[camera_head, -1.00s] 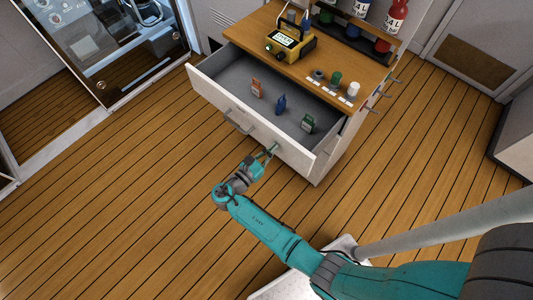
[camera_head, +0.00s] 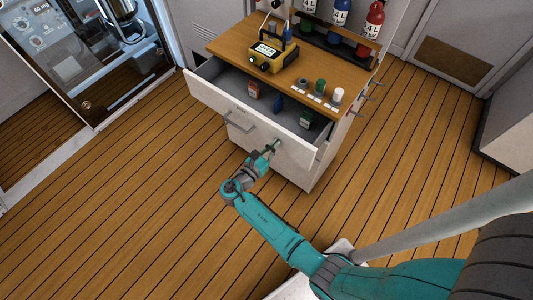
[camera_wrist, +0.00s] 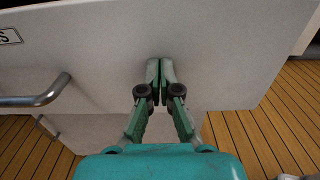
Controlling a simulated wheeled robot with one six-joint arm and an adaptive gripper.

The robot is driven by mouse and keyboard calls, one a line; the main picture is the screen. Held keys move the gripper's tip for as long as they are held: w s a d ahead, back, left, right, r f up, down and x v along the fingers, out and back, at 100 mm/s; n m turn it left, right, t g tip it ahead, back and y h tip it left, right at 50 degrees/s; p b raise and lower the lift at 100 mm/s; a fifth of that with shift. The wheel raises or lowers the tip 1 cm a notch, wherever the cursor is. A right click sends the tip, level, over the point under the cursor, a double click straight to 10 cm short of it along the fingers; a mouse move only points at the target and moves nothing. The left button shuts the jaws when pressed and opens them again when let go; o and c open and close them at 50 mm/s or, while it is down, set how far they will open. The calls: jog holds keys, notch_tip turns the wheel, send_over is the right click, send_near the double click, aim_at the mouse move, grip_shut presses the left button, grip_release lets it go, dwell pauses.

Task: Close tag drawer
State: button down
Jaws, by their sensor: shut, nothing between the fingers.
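The tag drawer (camera_head: 237,111) is a white-fronted drawer with a grey inside, partly pulled out of the cabinet. Three tags stand in it: an orange one (camera_head: 253,90), a blue one (camera_head: 278,103) and a green one (camera_head: 306,119). My gripper (camera_head: 276,144) is shut and empty at the drawer's front, right of its bar handle (camera_head: 238,122). In the wrist view the shut fingertips (camera_wrist: 160,66) meet or nearly meet the white drawer front (camera_wrist: 215,45). The handle (camera_wrist: 38,98) and part of a label (camera_wrist: 10,37) show to the left there.
The cabinet's wooden top (camera_head: 340,74) holds a yellow device (camera_head: 273,54), small capped items (camera_head: 320,87) and a rack of bottles (camera_head: 340,14). A glass-doored unit (camera_head: 80,50) stands at left. The plank floor (camera_head: 130,220) in front is clear.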

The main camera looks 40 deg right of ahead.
send_over(297, 127)
jog(key=shift+a, duration=0.15)
jog(key=shift+w, duration=0.1)
jog(key=shift+d+r, duration=0.1)
jog(key=shift+d, duration=0.1)
dwell(0.5)
